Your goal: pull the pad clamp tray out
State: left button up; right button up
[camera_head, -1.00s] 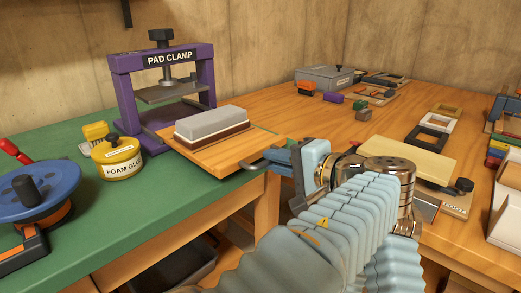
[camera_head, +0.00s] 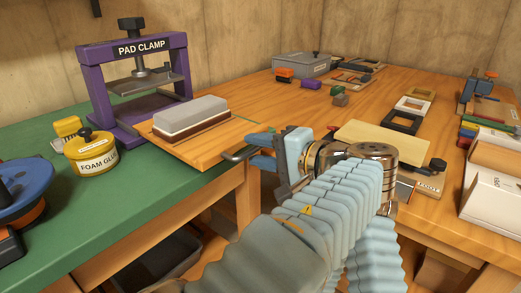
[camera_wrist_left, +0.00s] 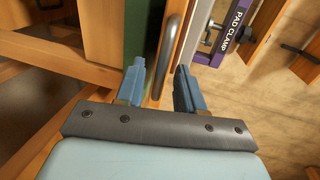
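The purple pad clamp (camera_head: 90,88) stands at the back left, its plate raised. The wooden tray (camera_head: 208,152) sticks out from the clamp toward the front right. A grey block (camera_head: 190,116) on a brown base lies on the tray. The tray's dark handle (camera_head: 233,157) is at its front edge; it also shows in the left wrist view (camera_wrist_left: 172,42). My left gripper (camera_head: 257,153) is at this handle. In the left wrist view, its blue fingers (camera_wrist_left: 160,76) are apart with the handle between them, with a gap visible. My right gripper is not in view.
A yellow foam glue tin (camera_head: 92,153) stands left of the tray on the green mat (camera_head: 130,205). A blue disc tool (camera_head: 18,190) is at the far left. A beige board (camera_head: 380,143) lies right of my gripper. Small frames (camera_head: 412,105) and blocks lie farther back.

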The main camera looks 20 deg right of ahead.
pick_arm(q)
jog(key=p+v, duration=0.1)
jog(key=v, duration=1.3)
jog(key=shift+p, duration=0.35)
